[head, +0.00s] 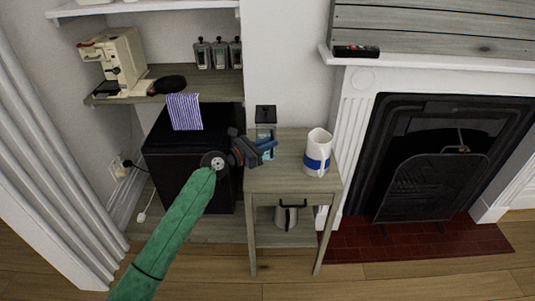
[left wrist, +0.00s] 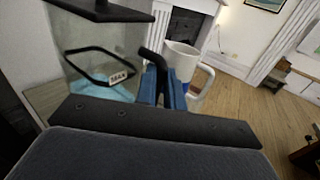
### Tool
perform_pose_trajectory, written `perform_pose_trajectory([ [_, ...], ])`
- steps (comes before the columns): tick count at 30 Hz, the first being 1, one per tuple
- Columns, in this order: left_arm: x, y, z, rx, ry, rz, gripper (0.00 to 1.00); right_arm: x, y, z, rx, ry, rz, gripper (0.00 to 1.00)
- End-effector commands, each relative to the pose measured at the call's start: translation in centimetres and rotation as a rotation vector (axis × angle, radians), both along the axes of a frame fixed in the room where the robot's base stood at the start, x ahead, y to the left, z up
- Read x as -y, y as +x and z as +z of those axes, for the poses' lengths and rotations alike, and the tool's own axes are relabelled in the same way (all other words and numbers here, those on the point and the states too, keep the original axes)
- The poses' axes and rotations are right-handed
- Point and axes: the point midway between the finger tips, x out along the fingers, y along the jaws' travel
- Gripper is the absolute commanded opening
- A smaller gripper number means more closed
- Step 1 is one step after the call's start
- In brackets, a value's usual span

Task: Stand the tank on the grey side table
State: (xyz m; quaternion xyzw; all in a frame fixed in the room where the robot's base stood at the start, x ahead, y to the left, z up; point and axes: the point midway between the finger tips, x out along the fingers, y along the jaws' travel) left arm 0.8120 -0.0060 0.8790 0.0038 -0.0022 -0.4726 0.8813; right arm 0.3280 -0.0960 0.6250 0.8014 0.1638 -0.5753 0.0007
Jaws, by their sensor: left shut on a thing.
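The tank (head: 265,116) is a clear box with a black lid and some blue at its bottom. It is upright at the back left corner of the grey side table (head: 278,182); I cannot tell whether it touches the top. In the left wrist view the tank (left wrist: 112,45) fills the upper left, with a "MAX" label. My left gripper (head: 268,149) has blue fingers, which also show in the left wrist view (left wrist: 161,88). They are shut on the tank's black handle. My right gripper is not in view.
A white jug with a blue band (head: 317,158) stands on the table's right side, close to the tank. A metal pot (head: 286,216) is on the lower shelf. A black cabinet (head: 165,150) with a striped cloth (head: 184,112) is at the left. The table's front is clear.

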Motion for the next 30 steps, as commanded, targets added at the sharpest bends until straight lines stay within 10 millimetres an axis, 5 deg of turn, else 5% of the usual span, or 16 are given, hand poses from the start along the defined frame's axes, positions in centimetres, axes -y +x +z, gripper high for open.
perform_pose_trajectory([
  [13,-0.2,0.3,-3.7,0.001,-0.002,0.001,0.0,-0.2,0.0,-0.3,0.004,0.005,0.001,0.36],
  [25,-0.2,0.3,-4.2,0.001,-0.002,0.001,0.0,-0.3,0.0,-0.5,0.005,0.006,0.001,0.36],
  [27,-0.2,0.2,-4.3,-0.001,-0.001,0.0,0.2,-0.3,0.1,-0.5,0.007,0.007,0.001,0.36],
  [30,-0.2,0.2,-4.3,-0.001,-0.001,0.0,0.32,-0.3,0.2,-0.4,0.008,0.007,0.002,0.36],
])
